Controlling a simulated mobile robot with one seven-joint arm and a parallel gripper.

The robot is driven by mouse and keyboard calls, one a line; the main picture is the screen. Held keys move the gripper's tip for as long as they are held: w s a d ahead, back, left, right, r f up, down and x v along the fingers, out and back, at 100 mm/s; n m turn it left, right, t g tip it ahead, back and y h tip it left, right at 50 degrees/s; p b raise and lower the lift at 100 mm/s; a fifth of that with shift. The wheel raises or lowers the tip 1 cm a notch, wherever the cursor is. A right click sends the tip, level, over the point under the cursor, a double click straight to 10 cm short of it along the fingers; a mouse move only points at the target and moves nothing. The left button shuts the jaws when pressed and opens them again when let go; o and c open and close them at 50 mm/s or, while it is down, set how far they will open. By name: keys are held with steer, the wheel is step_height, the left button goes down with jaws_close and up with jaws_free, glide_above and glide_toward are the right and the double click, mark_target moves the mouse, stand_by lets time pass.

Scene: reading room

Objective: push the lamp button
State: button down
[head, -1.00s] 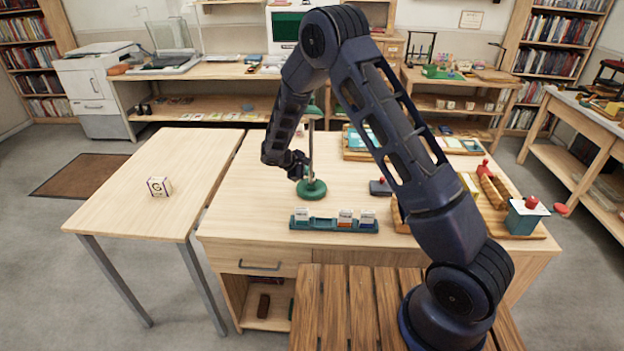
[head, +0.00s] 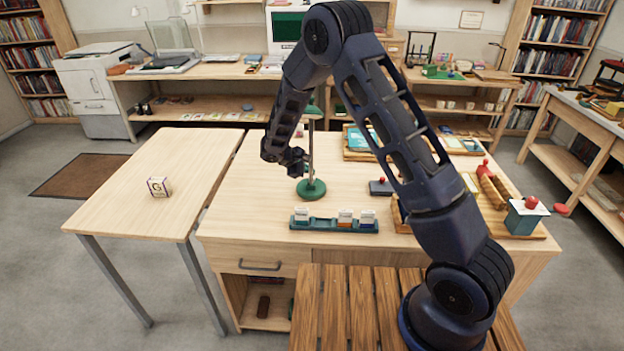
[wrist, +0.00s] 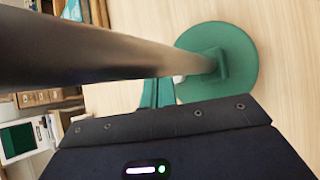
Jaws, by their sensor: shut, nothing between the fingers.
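The green desk lamp (head: 311,189) stands upright on the desk in the head view, with a round base, a thin pole and a green shade partly behind my arm. In the wrist view its round base (wrist: 238,45) is at the upper right, and its pole crosses the picture, large and close. My gripper (head: 298,168) is just left of the lamp pole, above the base, shut and empty. In the wrist view my gripper's narrow tips (wrist: 158,93) appear beside the base's edge. A small pale spot shows by the tips; I cannot tell whether it is the button or whether they touch.
A green rack with cards (head: 334,225) lies in front of the lamp. A dark box with a red knob (head: 381,187) is to its right. Wooden trays and a teal box with a red knob (head: 526,214) are further right. A side table (head: 150,215) bears a letter cube (head: 159,187).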

steer(key=shift+r, duration=0.1)
step_height(320, 180, up, 6)
steer(key=shift+f, duration=0.1)
stand_by(0.6)
